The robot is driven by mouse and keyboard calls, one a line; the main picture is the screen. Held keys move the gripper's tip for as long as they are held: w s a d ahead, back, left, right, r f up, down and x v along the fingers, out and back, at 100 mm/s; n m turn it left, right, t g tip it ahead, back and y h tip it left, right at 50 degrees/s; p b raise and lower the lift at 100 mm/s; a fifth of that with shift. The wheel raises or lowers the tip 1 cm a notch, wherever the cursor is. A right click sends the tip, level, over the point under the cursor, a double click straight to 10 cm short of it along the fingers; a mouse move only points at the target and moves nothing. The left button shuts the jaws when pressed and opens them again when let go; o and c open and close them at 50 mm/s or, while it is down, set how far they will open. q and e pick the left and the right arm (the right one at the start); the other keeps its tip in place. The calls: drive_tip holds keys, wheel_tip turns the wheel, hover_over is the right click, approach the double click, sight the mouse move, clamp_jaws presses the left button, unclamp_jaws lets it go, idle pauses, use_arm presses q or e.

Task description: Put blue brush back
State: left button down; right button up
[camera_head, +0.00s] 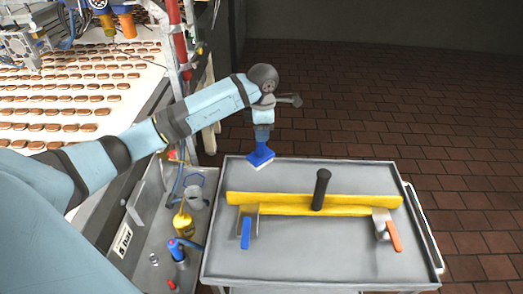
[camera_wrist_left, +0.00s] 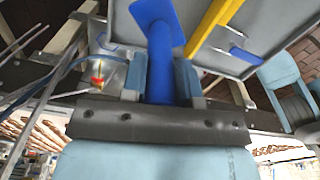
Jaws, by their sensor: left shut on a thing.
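My left gripper (camera_head: 262,130) is shut on the blue brush (camera_head: 260,154), which hangs below it with its head down. The brush is at the back left corner of the grey cart top (camera_head: 300,255); I cannot tell whether its bristles touch the surface. In the left wrist view the brush's blue handle (camera_wrist_left: 160,60) runs between the two fingers of my gripper (camera_wrist_left: 162,82). My right gripper is not in view.
On the cart lie a yellow bar (camera_head: 280,198) with a black upright handle (camera_head: 321,185), a blue-handled scraper (camera_head: 246,232) and an orange-handled one (camera_head: 394,236). Left of it, a narrow tray (camera_head: 140,262) holds a yellow oil can (camera_head: 183,222) and a blue canister (camera_head: 177,250). The conveyor (camera_head: 60,105) carries several biscuits.

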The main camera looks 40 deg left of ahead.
sight(262, 151)
use_arm(q)
wheel_tip(262, 151, down, 4)
drive_tip(key=shift+f+p, duration=0.35)
drive_tip(key=shift+f, duration=1.6)
drive_tip(key=shift+f, duration=0.25)
drive_tip(key=c, duration=0.9)
unclamp_jaws()
drive_tip(key=shift+r, duration=0.1)
drive_tip(key=shift+o, duration=0.2)
drive_tip(key=shift+r, duration=0.1)
wheel_tip(262, 151, up, 12)
drive_tip(key=shift+w+d+r+b, duration=0.1)
drive_tip(key=shift+d+b, duration=0.05)
drive_tip(key=shift+b, duration=0.75)
